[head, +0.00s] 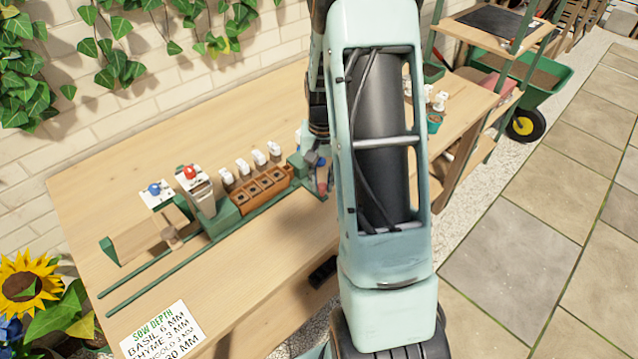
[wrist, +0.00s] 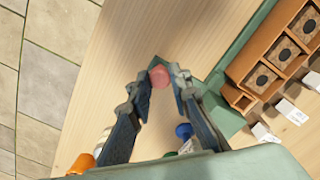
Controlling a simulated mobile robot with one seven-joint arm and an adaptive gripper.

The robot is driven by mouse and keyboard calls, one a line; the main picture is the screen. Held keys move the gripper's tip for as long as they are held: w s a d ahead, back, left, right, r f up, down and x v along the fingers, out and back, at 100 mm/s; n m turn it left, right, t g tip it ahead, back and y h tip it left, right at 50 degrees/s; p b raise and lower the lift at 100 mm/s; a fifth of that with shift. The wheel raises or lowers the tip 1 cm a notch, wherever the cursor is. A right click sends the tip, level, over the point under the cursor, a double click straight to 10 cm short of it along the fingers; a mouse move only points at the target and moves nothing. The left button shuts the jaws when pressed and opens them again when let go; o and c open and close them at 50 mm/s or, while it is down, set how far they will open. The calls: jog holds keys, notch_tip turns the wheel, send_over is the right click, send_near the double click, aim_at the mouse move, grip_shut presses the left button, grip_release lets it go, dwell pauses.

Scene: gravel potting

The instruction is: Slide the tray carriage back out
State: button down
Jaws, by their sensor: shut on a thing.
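The terracotta tray (head: 251,203) has several square cells, each with a dark hole, and sits between two green rails on the bench. Its cells also show at the right of the wrist view (wrist: 268,73). A green block (wrist: 218,112) of the carriage stands at the tray's end. My gripper (wrist: 160,75) is shut on a round red knob (wrist: 160,77) on a green base at the carriage's end.
A station with a red knob (head: 189,171) and a blue knob (head: 154,188) stands left of the tray. The rails (head: 150,284) run on to the lower left, with bare bench beside them. A sow depth sign (head: 157,333) lies at the front edge.

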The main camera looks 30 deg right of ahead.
jog(key=c, duration=1.8)
grip_release()
jog(key=shift+o, duration=0.2)
jog(key=shift+r, duration=0.1)
notch_tip(320, 180, up, 12)
jog(key=shift+w, duration=0.1)
